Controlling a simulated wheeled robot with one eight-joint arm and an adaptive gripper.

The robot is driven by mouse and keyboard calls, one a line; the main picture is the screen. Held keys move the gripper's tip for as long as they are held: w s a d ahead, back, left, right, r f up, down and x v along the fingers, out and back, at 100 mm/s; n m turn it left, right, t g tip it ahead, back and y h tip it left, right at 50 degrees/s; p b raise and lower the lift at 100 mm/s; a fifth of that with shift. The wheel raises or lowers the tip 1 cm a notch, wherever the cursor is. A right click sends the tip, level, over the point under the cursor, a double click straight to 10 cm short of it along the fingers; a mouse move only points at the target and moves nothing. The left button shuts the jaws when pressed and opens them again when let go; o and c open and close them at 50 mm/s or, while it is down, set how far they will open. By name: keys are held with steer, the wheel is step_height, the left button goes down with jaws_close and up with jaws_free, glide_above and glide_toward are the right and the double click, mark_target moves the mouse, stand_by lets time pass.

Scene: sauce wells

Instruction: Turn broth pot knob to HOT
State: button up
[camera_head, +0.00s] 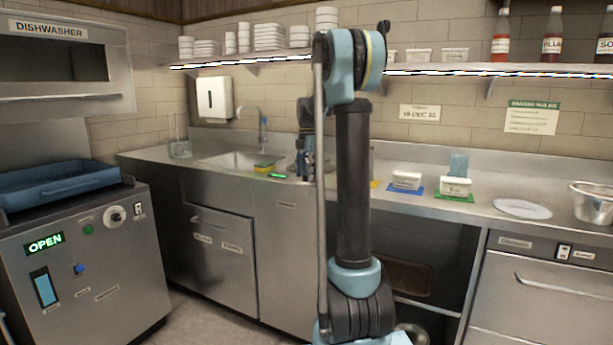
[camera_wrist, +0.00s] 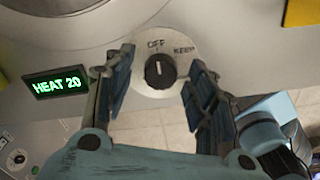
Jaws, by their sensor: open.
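The black knob (camera_wrist: 160,72) sits on a pale round dial plate (camera_wrist: 146,88) in the wrist view. Its pale mark points up towards the word OFF, and KEEP is printed to the right. HOT cannot be read in this view. My gripper (camera_wrist: 158,80) is open, one finger left and one right of the knob; contact cannot be told. A green-lit display (camera_wrist: 57,86) left of the knob reads HEAT 20. A round metal rim (camera_wrist: 50,30), apparently the pot, shows at upper left. In the head view my arm hides the knob.
A steel counter (camera_head: 480,205) runs along the wall with a sink (camera_head: 235,160) at left. White labelled tubs (camera_head: 407,179) stand on coloured mats right of my arm. A shelf (camera_head: 480,70) hangs above. The dishwasher unit (camera_head: 80,260) stands at left.

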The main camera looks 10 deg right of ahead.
steer(key=shift+f, duration=0.2)
steer(key=c, duration=1.1)
